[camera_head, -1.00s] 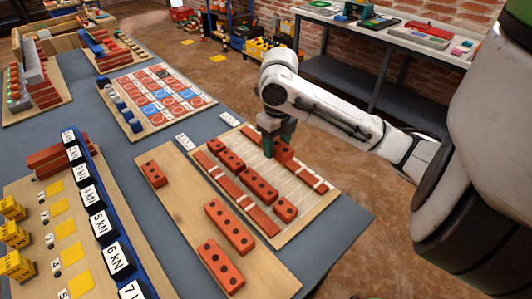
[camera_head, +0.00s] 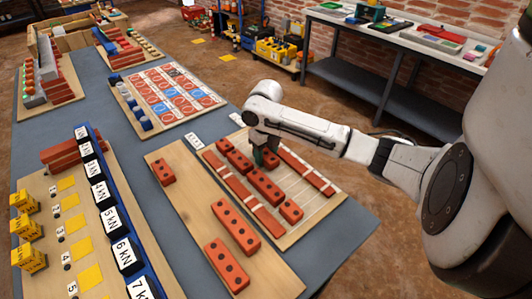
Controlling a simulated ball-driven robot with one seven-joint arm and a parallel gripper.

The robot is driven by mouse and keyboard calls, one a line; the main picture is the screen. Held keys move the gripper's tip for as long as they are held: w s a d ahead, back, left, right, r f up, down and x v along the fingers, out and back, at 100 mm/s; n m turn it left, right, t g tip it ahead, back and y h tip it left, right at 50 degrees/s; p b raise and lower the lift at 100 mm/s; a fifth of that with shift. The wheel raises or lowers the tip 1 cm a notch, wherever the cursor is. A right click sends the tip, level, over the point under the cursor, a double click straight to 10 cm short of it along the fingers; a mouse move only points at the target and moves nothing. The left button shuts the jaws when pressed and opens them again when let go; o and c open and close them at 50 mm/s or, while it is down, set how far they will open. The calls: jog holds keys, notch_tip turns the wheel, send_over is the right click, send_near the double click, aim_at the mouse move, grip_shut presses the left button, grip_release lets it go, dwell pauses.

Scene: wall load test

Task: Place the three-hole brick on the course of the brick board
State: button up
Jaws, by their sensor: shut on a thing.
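The brick board (camera_head: 318,208) is a pale wooden board with lined rows and flat red strips. A course of red holed bricks runs diagonally across it, including a long brick (camera_head: 265,187), a brick behind it (camera_head: 240,161) and a small end brick (camera_head: 291,211). My gripper (camera_head: 265,158) is shut on a red brick (camera_head: 272,160), low over the board's far part and close behind the course. The gripper and arm hide much of the held brick, so its holes cannot be counted. I cannot tell whether it touches the board.
A plain plank (camera_head: 190,205) left of the board carries loose holed bricks, one small (camera_head: 163,172) and two longer (camera_head: 235,226). A row of kN-labelled blocks (camera_head: 110,219) stands further left. A card board (camera_head: 165,95) lies behind. Bare blue-grey table shows between the boards.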

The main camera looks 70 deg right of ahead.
aim_at(266, 153)
jog(key=shift+f, duration=0.2)
jog(key=o, duration=1)
jog(key=shift+r, duration=0.15)
notch_tip(266, 153, up, 12)
jog(key=shift+r, duration=0.1)
